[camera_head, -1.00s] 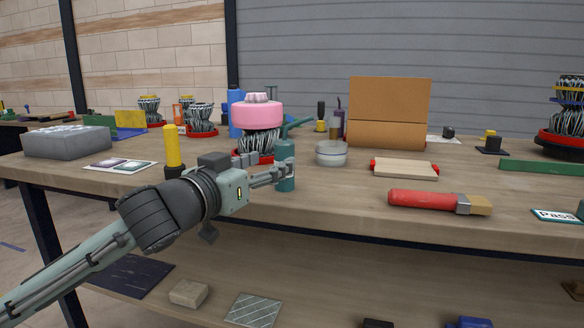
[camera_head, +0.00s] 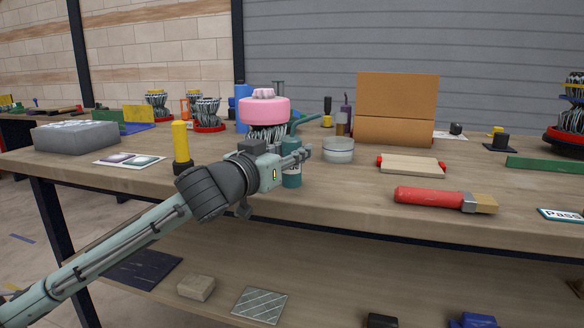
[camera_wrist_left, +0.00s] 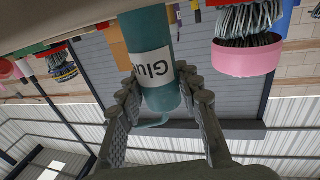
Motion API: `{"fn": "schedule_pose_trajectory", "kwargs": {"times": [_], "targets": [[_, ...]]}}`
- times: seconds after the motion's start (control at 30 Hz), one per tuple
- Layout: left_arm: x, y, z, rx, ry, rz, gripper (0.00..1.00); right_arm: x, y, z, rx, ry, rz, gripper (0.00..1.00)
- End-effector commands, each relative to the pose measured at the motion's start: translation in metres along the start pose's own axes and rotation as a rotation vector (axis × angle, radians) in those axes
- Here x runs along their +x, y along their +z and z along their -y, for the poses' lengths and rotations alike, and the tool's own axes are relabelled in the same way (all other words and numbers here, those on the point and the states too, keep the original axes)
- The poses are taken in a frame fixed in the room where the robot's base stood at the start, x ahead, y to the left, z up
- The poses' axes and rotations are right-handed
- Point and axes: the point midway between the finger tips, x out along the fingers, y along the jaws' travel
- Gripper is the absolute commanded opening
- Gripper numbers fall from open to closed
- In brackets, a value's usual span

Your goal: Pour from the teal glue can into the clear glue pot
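The teal glue can (camera_head: 292,178) stands upright on the bench near its front edge, with a spout pointing up and right. The fingers of my left gripper (camera_head: 298,156) are at its upper part. The left wrist view, which is upside down, shows the can (camera_wrist_left: 155,60) with its "Glue" label between the two fingers of my left gripper (camera_wrist_left: 162,90). The fingers lie close along both sides; whether they press on it is unclear. The clear glue pot (camera_head: 338,150), a round see-through container, stands right of the can, apart from it. My right gripper is not in view.
A pink-topped strand bundle (camera_head: 264,112) stands close behind the can. A yellow cylinder (camera_head: 181,142) is left of it. Right of the pot are a pale board (camera_head: 411,164), an orange box (camera_head: 396,112) and a red-handled brush (camera_head: 430,197). The bench front between can and brush is clear.

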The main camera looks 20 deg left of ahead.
Motion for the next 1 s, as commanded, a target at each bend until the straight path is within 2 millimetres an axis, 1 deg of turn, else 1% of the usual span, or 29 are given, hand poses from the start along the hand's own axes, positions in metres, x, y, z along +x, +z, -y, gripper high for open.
{"fn": "schedule_pose_trajectory", "kwargs": {"times": [0.03, 0.23, 0.47, 0.63, 0.77, 0.83, 0.87, 0.9, 1.0], "targets": [[0.0, 0.0, 0.0, 0.0, 0.0, 0.0, 0.25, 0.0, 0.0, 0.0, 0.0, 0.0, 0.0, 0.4], [0.0, 0.0, 0.0, 0.0, 0.0, 0.0, 0.0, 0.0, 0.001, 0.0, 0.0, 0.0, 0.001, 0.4], [0.0, -0.001, 0.0, 0.0, 0.0, -0.001, 0.0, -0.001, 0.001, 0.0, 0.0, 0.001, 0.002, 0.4], [0.0, -0.009, 0.0, 0.001, 0.0, -0.003, 0.0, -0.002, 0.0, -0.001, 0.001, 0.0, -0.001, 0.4], [0.0, -0.026, 0.0, 0.0, 0.001, -0.006, 0.0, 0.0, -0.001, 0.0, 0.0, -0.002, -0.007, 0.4], [0.0, -0.04, 0.0, -0.001, 0.0, -0.007, 0.0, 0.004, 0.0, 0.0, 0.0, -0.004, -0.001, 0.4], [0.0, -0.047, 0.0, -0.001, 0.0, -0.008, 0.0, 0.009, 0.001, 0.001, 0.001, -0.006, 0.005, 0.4], [-0.008, -0.048, 0.006, 0.003, -0.003, -0.004, 0.0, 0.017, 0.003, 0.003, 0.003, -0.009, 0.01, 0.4], [-0.028, -0.06, 0.018, 0.005, -0.005, -0.003, 0.0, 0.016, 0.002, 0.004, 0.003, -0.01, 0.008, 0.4]]}}
